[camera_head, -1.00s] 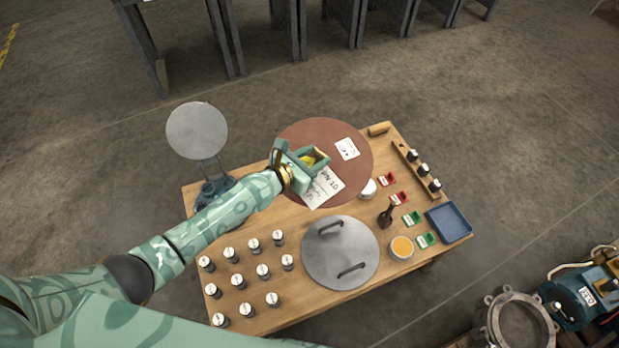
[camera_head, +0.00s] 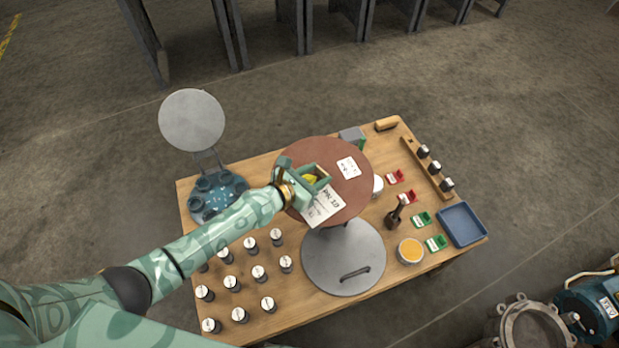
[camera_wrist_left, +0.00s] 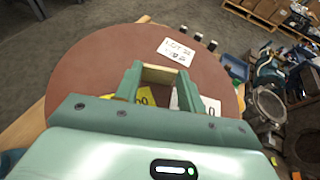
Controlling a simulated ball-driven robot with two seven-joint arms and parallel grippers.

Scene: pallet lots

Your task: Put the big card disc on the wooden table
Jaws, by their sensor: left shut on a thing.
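The big card disc (camera_head: 310,153) is reddish brown, with white paper labels on its top. It also fills much of the left wrist view (camera_wrist_left: 90,75). My left gripper (camera_head: 313,178) is shut at the disc's middle, with a yellow patch showing between its fingers; the exact grip is hidden. In the left wrist view the fingers (camera_wrist_left: 165,92) are over the disc. The disc appears raised above the wooden table (camera_head: 270,165), overlapping a round steel plate (camera_head: 325,268) and a white pot (camera_head: 377,184). My right gripper is out of view.
Several white-capped cylinders (camera_head: 259,274) stand at the front left. A blue tray (camera_head: 462,225), orange-filled pot (camera_head: 411,250), dark-handled tool (camera_head: 394,216) and red and green holders are at the right.

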